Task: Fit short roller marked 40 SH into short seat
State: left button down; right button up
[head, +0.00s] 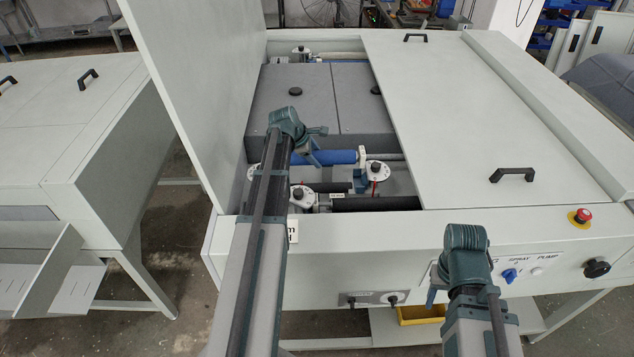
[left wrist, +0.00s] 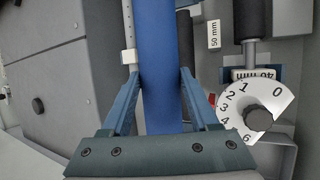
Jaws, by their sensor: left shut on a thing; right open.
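A blue roller (head: 335,157) lies level across the opening of the machine; its 40 SH marking is not readable. It also fills the middle of the left wrist view (left wrist: 160,50). My left gripper (head: 312,155) is shut on it, with one finger on each side of the roller in the left wrist view (left wrist: 160,78). A dial with numbers (left wrist: 250,105) and a label reading 40 mm (left wrist: 252,75) lie right of the roller there. The short seat cannot be told apart for sure. My right gripper (head: 433,290) is open and empty at the machine's front panel.
Dark rollers (head: 375,204) and white dials (head: 302,197) lie in the opening. A grey box (head: 300,100) fills its back. A raised lid (head: 190,70) stands at the left and a closed cover (head: 480,110) at the right. A 50 mm label (left wrist: 214,33) shows beside the roller.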

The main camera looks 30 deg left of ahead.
aim_at(301, 161)
pick_arm(q)
jog(key=shift+f+b, duration=4.3)
jog(key=shift+f, duration=0.35)
jog(key=shift+f+b, duration=0.35)
jog(key=shift+c, duration=0.7)
grip_release()
jog(key=shift+r, duration=0.1)
jog(key=shift+r, duration=0.15)
jog(key=shift+s+r+p, duration=0.15)
jog(key=shift+r+p, duration=0.4)
jog(key=shift+p, duration=0.25)
jog(key=p+v, duration=0.9)
jog(key=v, duration=0.1)
jog(key=shift+s+r, duration=0.1)
jog(key=shift+r, duration=0.15)
jog(key=shift+s+a+r, duration=0.15)
jog(key=shift+s+r, duration=0.05)
jog(key=shift+s, duration=0.05)
